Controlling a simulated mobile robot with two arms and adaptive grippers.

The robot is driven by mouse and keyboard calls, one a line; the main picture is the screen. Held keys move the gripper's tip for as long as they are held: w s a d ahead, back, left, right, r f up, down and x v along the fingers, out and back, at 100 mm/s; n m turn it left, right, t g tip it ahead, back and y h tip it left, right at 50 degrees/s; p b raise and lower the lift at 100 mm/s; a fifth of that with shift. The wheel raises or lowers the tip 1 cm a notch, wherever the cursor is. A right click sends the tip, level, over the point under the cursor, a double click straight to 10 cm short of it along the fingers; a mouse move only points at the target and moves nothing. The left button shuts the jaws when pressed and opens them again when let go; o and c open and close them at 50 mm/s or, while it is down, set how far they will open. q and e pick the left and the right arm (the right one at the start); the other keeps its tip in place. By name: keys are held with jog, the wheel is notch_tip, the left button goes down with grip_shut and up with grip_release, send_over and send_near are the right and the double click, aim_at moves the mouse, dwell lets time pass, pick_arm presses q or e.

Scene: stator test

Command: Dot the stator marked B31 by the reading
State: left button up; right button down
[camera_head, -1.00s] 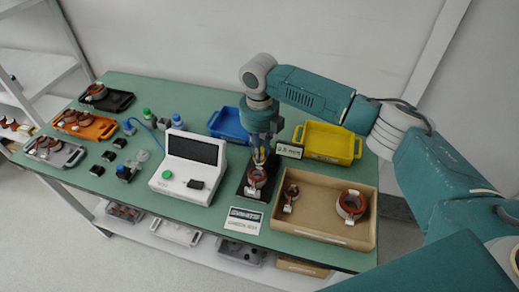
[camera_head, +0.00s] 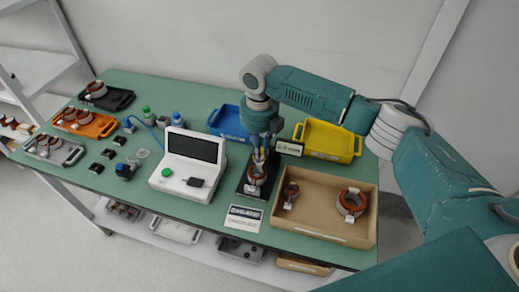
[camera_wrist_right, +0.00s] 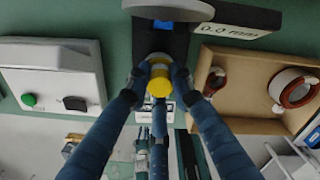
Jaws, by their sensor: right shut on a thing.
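My right gripper (camera_head: 258,157) points down over the black stand (camera_head: 243,184) and is shut on a small yellow-topped cylinder (camera_wrist_right: 159,80), seen between the fingers in the right wrist view. Two more tagged stators, a small one (camera_head: 290,194) and a larger one (camera_head: 352,201), lie in the brown box (camera_head: 320,232). I cannot read B31 on any tag. My left gripper is out of view.
A small display (camera_head: 289,149) reading in mm stands behind the stand. The white tester (camera_head: 193,165) is to the left, a white card (camera_head: 243,218) in front. Blue (camera_head: 227,124) and yellow (camera_head: 329,141) trays are behind. Black, orange and grey stator trays (camera_head: 84,131) stand far left.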

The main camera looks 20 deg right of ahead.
notch_tip(320, 180, up, 6)
jog(key=p, duration=0.5)
jog(key=shift+p, duration=0.35)
jog(key=shift+f, duration=0.1)
dwell(0.5)
